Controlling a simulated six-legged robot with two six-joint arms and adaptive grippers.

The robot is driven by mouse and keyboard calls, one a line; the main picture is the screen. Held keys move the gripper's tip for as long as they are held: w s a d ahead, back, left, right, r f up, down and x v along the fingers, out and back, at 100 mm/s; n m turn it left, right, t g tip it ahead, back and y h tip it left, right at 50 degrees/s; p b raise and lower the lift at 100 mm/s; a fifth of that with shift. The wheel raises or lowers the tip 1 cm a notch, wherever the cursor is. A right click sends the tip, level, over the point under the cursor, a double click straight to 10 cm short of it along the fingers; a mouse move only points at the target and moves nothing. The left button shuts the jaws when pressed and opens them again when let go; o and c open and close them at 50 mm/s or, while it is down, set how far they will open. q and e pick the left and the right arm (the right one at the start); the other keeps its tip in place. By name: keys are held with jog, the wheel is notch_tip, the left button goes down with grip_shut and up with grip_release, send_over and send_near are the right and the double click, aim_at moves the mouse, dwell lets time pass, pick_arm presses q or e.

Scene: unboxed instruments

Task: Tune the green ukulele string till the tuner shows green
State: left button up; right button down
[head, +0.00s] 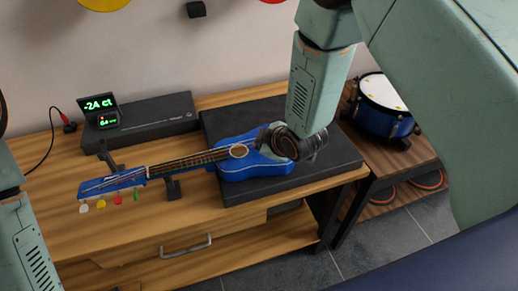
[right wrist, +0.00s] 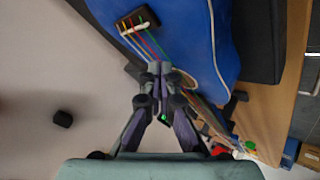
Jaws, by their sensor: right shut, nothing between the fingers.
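The blue ukulele (head: 250,165) lies with its body on a black pad and its neck pointing left. Its green peg (head: 135,197) is beside red, yellow and white pegs at the headstock. The tuner display (head: 99,105) reads about -24 ct in green digits. My right gripper (head: 272,141) is over the body near the bridge. In the right wrist view its fingertips (right wrist: 160,68) are together at the coloured strings (right wrist: 146,42), with nothing held; whether they touch a string I cannot tell. Only a link of my left arm shows at the left edge.
The black pad (head: 335,150) covers the right of the wooden table (head: 60,220). A long black box (head: 160,117) stands at the back, with a red plug and cable at its left. Dark stands support the neck. A blue drum (head: 385,120) stands on a side table at right.

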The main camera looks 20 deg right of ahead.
jog(key=shift+r+p, duration=0.65)
jog(key=shift+r, duration=0.1)
jog(key=shift+w+r+p, duration=0.1)
jog(key=shift+r+p, duration=0.45)
jog(key=shift+r, duration=0.05)
notch_tip(320, 180, up, 4)
jog(key=p, duration=0.3)
jog(key=shift+f, duration=0.1)
dwell(1.7)
